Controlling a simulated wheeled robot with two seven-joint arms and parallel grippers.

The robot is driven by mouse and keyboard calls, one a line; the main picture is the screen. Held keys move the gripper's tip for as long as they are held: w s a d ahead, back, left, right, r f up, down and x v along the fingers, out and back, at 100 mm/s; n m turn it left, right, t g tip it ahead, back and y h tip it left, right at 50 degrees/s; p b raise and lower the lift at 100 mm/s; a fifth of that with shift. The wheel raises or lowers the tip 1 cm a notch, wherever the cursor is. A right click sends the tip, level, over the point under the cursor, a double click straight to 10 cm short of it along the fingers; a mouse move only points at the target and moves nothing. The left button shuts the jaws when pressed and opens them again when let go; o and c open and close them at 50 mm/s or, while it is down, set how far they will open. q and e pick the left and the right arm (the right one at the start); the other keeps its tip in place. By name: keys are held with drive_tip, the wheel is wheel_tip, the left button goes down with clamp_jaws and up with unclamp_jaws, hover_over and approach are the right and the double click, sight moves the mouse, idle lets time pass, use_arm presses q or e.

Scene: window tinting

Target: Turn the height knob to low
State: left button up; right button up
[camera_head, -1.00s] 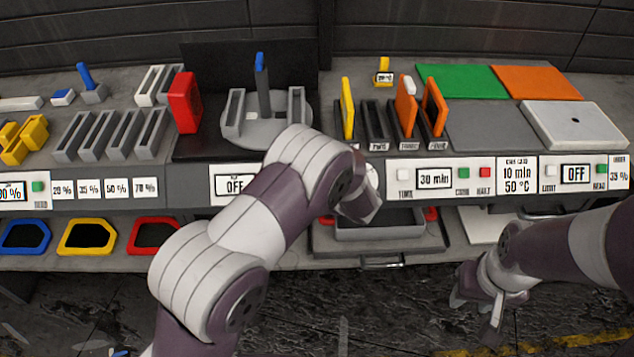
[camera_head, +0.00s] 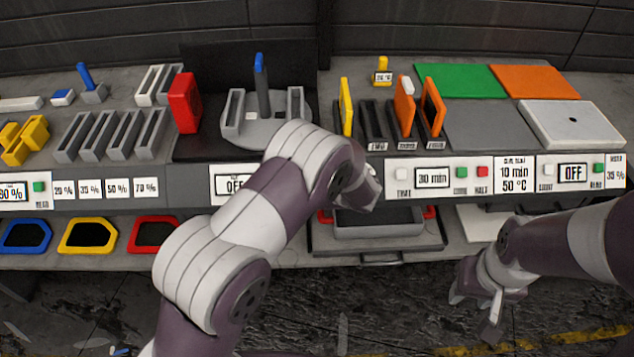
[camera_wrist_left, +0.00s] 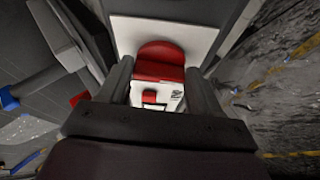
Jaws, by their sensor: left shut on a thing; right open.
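A red knob (camera_wrist_left: 160,60) on a white panel (camera_wrist_left: 190,32) shows between the fingers of my left gripper (camera_wrist_left: 160,92) in the left wrist view. The fingers are shut on it, one on each side. I cannot read a height setting there. My right gripper (camera_head: 475,310) is open and empty, low at the right, in front of the bench.
The bench carries a round grey turntable (camera_head: 250,130), a red block (camera_head: 184,102), grey slotted holders (camera_head: 110,136) and upright orange plates (camera_head: 404,108). A dark tray with red handles (camera_head: 380,228) lies on the lower shelf near my left wrist.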

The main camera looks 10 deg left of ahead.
use_arm(q)
drive_tip(key=o, duration=1.1)
drive_tip(key=shift+f, duration=0.1)
drive_tip(key=shift+c, duration=0.2)
drive_tip(key=v, duration=1.2)
drive_tip(key=shift+s+d+r, duration=0.15)
drive_tip(key=shift+d+r, duration=0.05)
